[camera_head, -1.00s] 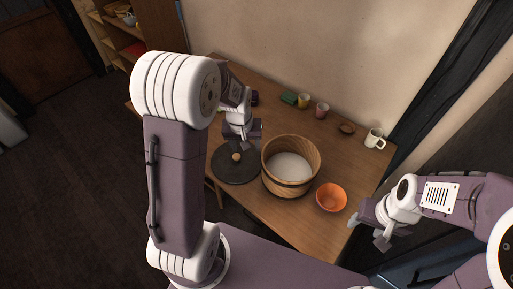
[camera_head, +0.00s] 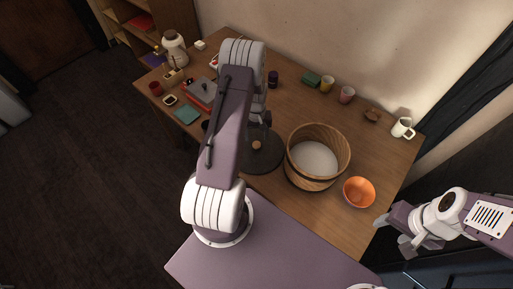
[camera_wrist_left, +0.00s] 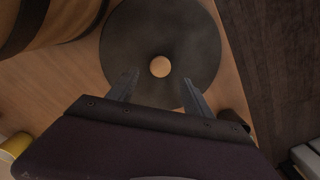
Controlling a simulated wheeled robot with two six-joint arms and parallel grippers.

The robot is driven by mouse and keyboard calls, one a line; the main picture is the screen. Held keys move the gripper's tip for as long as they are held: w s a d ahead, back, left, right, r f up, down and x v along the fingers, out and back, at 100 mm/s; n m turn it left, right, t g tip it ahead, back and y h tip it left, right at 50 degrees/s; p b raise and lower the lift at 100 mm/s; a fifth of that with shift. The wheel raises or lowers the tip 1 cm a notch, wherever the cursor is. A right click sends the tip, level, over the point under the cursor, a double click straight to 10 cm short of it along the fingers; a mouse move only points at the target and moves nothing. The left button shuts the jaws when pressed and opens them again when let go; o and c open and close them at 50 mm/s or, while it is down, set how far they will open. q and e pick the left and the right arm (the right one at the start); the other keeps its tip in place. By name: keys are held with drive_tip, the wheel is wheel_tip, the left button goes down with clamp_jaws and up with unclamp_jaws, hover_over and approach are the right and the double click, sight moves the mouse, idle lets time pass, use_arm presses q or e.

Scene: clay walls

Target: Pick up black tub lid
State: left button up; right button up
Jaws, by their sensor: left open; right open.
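The black tub lid (camera_head: 264,158) is a flat dark disc with a round light wooden knob. It lies on the table left of the wooden tub and is partly hidden by my left arm in the head view. In the left wrist view the lid (camera_wrist_left: 190,35) shows almost whole, with its knob (camera_wrist_left: 160,67) just beyond and between the fingertips. My left gripper (camera_wrist_left: 160,92) is open and empty above the lid; contact cannot be told. My right gripper (camera_head: 393,233) is open and empty off the table's right edge.
The wooden tub (camera_head: 298,165) with pale contents stands right beside the lid. An orange bowl (camera_head: 359,192) is at its right. Cups (camera_head: 347,95), a green block (camera_head: 311,79) and a white mug (camera_head: 403,128) line the back. Books (camera_head: 201,92) and a jar (camera_head: 174,48) crowd the left end.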

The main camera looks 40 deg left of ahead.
sight(256, 143)
use_arm(q)
drive_tip(key=f, duration=0.3)
drive_tip(key=f+p, duration=0.1)
drive_tip(key=shift+s+d+f, duration=0.15)
drive_tip(key=shift+s+d, duration=0.15)
drive_tip(key=shift+d, duration=0.05)
drive_tip(key=shift+w+a+f, duration=0.15)
drive_tip(key=shift+a+f, duration=0.05)
drive_tip(key=shift+f, duration=0.2)
drive_tip(key=shift+d+r, duration=0.1)
drive_tip(key=c, duration=0.9)
clamp_jaws()
